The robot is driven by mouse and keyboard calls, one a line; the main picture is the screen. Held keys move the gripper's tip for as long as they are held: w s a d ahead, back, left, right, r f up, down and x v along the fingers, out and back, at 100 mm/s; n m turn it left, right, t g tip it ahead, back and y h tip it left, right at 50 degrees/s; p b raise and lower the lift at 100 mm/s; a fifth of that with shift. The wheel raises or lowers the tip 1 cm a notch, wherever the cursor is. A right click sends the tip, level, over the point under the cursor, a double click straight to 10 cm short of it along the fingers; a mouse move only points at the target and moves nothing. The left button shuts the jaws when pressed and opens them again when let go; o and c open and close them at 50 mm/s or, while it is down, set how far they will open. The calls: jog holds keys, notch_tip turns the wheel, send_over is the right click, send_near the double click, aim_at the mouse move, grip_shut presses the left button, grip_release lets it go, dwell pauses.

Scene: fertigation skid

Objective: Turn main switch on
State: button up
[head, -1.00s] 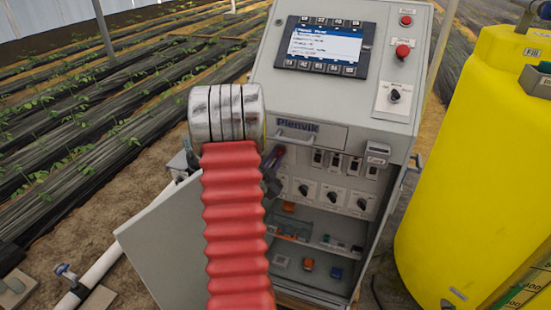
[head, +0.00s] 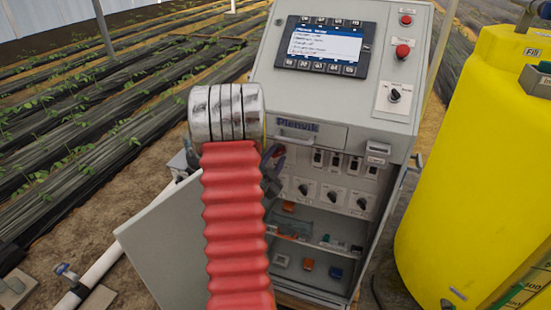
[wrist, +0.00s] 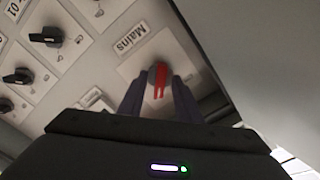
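The main switch (wrist: 158,78) shows in the wrist view as a grey and red knob on a pale square plate, beside a label reading "Mains". Its red handle lies roughly in line with my fingers. My gripper (wrist: 159,92) has one dark finger on each side of the knob. A gap shows between the fingers and the red handle; whether the fingertips touch the knob is unclear. In the head view my gripper (head: 274,160) is at the left side of the open cabinet (head: 345,130), partly behind my red arm. The main switch is hidden there.
Several black rotary knobs (wrist: 45,35) sit left of the main switch in the wrist view. The cabinet's door (head: 170,240) hangs open at lower left. A yellow tank (head: 465,160) stands close on the right. The cabinet's upper face has a screen (head: 325,45) and a red button (head: 402,51).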

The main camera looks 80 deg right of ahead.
jog(key=shift+a, duration=0.1)
jog(key=w+a, duration=0.1)
jog(key=a, duration=1.2)
jog(key=shift+w+a, duration=0.15)
jog(key=shift+a, duration=0.15)
jog(key=shift+f, duration=0.1)
